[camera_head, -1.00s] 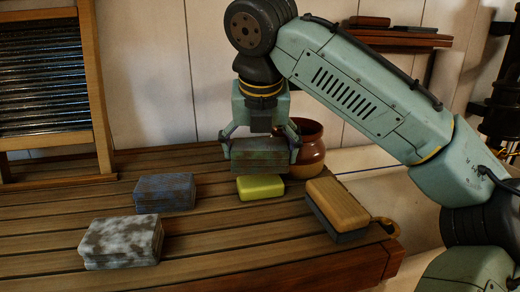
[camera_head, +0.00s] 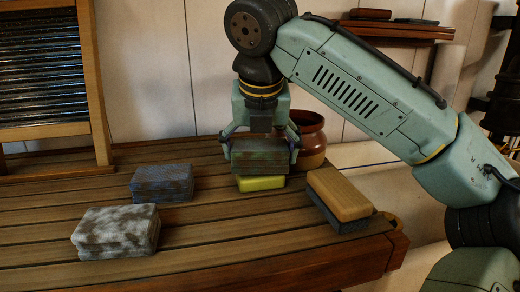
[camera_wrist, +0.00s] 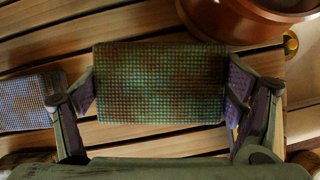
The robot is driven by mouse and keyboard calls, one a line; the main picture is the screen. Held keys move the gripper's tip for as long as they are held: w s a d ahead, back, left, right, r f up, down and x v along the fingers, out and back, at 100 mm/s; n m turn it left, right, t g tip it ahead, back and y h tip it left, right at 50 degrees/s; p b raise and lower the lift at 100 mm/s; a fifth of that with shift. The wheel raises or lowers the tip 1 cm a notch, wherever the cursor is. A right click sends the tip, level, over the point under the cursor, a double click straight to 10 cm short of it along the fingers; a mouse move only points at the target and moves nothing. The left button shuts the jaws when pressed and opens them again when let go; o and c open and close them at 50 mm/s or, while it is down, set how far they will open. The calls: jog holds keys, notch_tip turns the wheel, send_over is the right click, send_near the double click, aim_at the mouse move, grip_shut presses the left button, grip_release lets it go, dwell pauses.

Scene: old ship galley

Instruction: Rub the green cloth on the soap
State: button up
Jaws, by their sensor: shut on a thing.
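The green cloth (camera_head: 260,155) is a folded, brown-mottled block. My gripper (camera_head: 259,147) is shut on it by its two ends. In the head view the cloth is low over the yellow-green soap (camera_head: 261,183), covering its upper part; I cannot tell for sure whether they touch. In the wrist view the cloth (camera_wrist: 160,82) fills the middle between my fingers and hides the soap completely.
A blue folded cloth (camera_head: 161,182) and a grey-white one (camera_head: 116,231) lie to the left on the slatted table (camera_head: 215,235). A wooden brush (camera_head: 340,196) lies to the right. A brown pot (camera_head: 310,140) stands close behind my gripper. A washboard (camera_head: 45,75) stands at the back left.

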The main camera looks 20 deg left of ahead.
aim_at(259, 140)
jog(key=shift+f, duration=0.5)
dwell(0.3)
jog(key=shift+f+p, duration=0.15)
jog(key=shift+p, duration=0.15)
dwell(2.0)
notch_tip(259, 140, up, 7)
jog(key=p, duration=0.7)
jog(key=shift+s, duration=0.1)
dwell(0.7)
